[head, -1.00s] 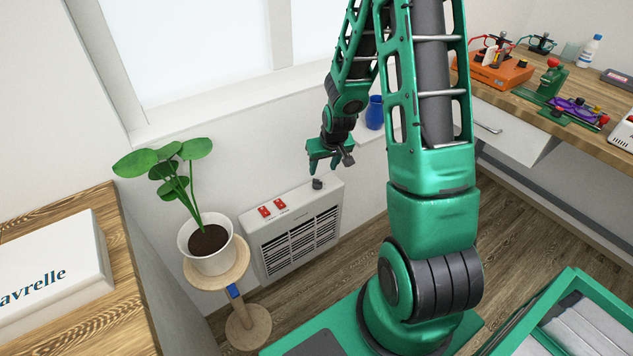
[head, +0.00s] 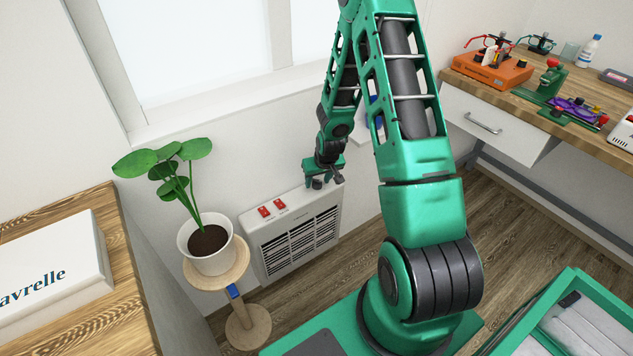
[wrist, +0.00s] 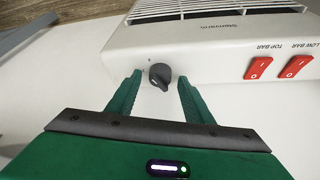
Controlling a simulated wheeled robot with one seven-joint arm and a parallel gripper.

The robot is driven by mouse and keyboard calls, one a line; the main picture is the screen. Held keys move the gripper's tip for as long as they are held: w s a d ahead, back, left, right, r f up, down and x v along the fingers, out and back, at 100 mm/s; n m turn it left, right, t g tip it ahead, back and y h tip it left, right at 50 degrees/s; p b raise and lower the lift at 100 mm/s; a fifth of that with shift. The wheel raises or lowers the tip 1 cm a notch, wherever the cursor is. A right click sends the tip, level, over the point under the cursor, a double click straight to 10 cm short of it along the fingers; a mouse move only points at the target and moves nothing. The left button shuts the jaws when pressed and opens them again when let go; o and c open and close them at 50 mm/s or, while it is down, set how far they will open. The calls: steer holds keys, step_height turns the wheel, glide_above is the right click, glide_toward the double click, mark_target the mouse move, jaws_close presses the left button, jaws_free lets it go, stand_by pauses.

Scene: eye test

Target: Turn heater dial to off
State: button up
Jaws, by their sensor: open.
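The white heater (head: 290,247) hangs low on the wall below the window. Its dark dial (head: 317,183) sits at the right end of its top face. In the wrist view the dial (wrist: 160,76) has a light pointer line, and two red switches (wrist: 278,68) lie to its right. My gripper (head: 322,181) is at the dial in the head view. In the wrist view its two green fingers (wrist: 156,92) are open, one on each side of the dial, with a gap visible on both sides. The dial's markings are too small to read.
A potted plant (head: 210,240) stands on a round wooden stand (head: 248,325) just left of the heater. A blue vase, partly hidden by my arm, is on the window sill. A workbench (head: 520,92) with tools is at the right.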

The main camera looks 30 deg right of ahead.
steer(key=shift+w+f, duration=0.1)
steer(key=shift+f, duration=0.05)
steer(key=c, duration=1)
steer(key=shift+n, duration=0.3)
steer(key=n, duration=0.1)
steer(key=n+y, duration=0.1)
steer(key=n, duration=0.1)
steer(key=shift+d+y, duration=0.25)
steer(key=shift+y, duration=0.05)
steer(key=n+y, duration=0.1)
steer(key=n, duration=0.3)
steer(key=n+g+y, duration=0.1)
steer(key=n, duration=0.2)
steer(key=n+y, duration=0.1)
steer(key=n, duration=0.2)
steer(key=shift+w+d+n+g, duration=0.2)
steer(key=shift+n+g, duration=0.1)
steer(key=shift+g, duration=0.1)
